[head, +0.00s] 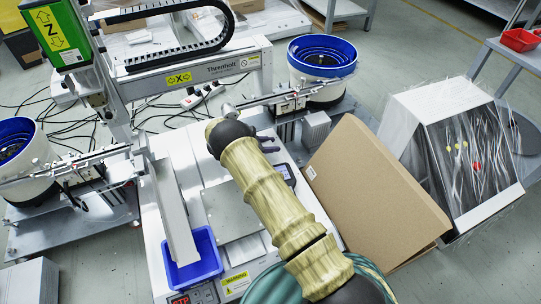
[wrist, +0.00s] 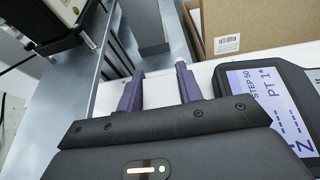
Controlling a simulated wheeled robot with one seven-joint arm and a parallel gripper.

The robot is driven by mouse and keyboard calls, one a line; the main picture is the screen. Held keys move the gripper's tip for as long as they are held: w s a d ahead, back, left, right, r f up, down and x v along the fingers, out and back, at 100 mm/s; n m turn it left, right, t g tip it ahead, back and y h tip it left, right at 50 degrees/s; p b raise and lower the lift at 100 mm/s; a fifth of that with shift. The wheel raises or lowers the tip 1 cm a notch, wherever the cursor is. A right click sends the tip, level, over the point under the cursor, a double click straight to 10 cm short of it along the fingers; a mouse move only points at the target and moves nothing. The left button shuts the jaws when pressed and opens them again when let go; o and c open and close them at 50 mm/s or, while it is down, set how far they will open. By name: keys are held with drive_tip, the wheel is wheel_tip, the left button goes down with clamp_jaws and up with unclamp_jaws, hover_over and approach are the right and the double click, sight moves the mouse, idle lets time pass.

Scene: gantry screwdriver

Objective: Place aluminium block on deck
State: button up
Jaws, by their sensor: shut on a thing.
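My gripper (wrist: 160,83) reaches out over the machine's white bed, with its two purple fingers apart and pointing away from the wrist camera. It is shut on the aluminium block, whose pale surface between the fingers I cannot clearly separate from the white bed behind. In the head view, the dark fingers of my gripper (head: 270,142) show small beyond my arm, left of the cardboard box, and the held block is hidden. The deck is probably the flat grey plate (head: 230,212) in the middle of the white bed, partly covered by my arm.
A display unit (wrist: 270,95) stands close right of my fingers. A cardboard box (head: 375,195) lies to the right. A grey box-shaped unit (head: 316,130) stands by the right blue bowl feeder (head: 322,55). A blue bin (head: 195,262) sits below a sloping chute (head: 174,210).

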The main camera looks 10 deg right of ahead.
drive_tip(key=shift+r, duration=0.1)
wheel_tip(320, 180, down, 4)
drive_tip(key=b, duration=0.3)
drive_tip(key=shift+f, duration=0.2)
drive_tip(key=shift+r, duration=0.1)
drive_tip(key=o, duration=1.1)
